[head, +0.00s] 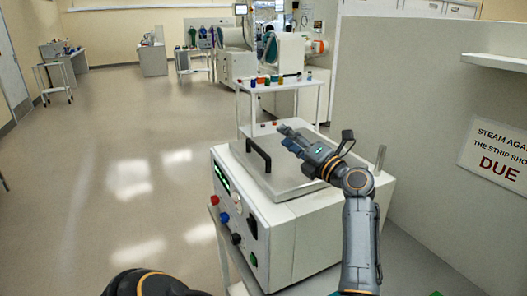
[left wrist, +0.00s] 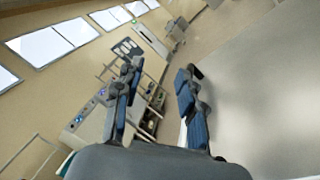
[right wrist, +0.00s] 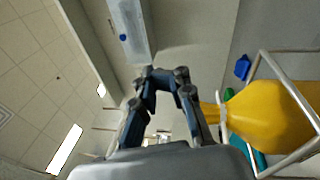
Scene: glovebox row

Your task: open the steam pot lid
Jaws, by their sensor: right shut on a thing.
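The steam pot (head: 305,225) is a white box with a flat steel lid (head: 285,188) lying level on top. A black bar handle (head: 260,160) stands on the lid's left part, with no gripper on it.
A white table (head: 285,86) with small coloured items stands behind the pot. A grey partition (head: 420,110) with a sign (head: 495,148) bounds the right. Open floor (head: 120,150) lies left. A yellow bag (right wrist: 275,112) in a wire frame shows beside my right gripper.

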